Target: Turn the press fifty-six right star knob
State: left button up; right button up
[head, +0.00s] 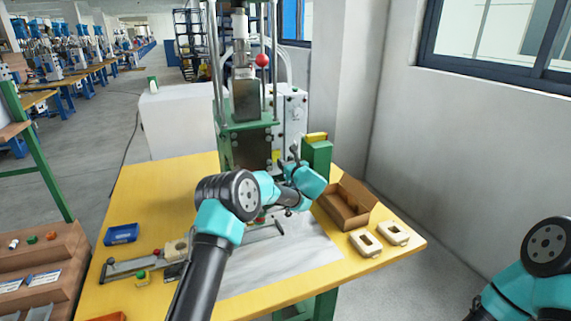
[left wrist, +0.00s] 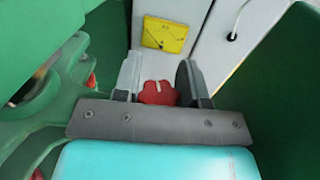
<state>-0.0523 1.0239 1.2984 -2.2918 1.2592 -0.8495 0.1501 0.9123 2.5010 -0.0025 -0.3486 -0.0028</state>
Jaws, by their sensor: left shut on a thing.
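The press (head: 247,98) stands at the back of the yellow table, with a green frame and metal columns. My left arm reaches across the table, and its gripper (head: 296,157) is at the press's right side, close to a green block. In the left wrist view a red star knob (left wrist: 158,94) sits between the two fingers of my left gripper (left wrist: 159,76), which are shut on it. The knob's lower part is hidden by the gripper's plate. My right arm shows at the lower right, but its gripper is out of view.
The green housing (head: 316,158) stands close beside the left gripper. An open cardboard box (head: 347,205) and two pale plastic parts (head: 366,243) lie on the table's right. A blue tray (head: 121,234) and a metal fixture (head: 130,268) are at the left. A yellow label (left wrist: 165,35) is beyond the knob.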

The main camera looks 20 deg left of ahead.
pick_arm(q)
jog(key=shift+w+d+m+t+h, duration=0.15)
jog(key=shift+m+t+h, duration=1.4)
jog(key=shift+h, duration=0.45)
jog(key=o, duration=0.9)
jog(key=v, duration=1.7)
jog(key=shift+s, duration=0.25)
jog(key=shift+d+r, duration=0.1)
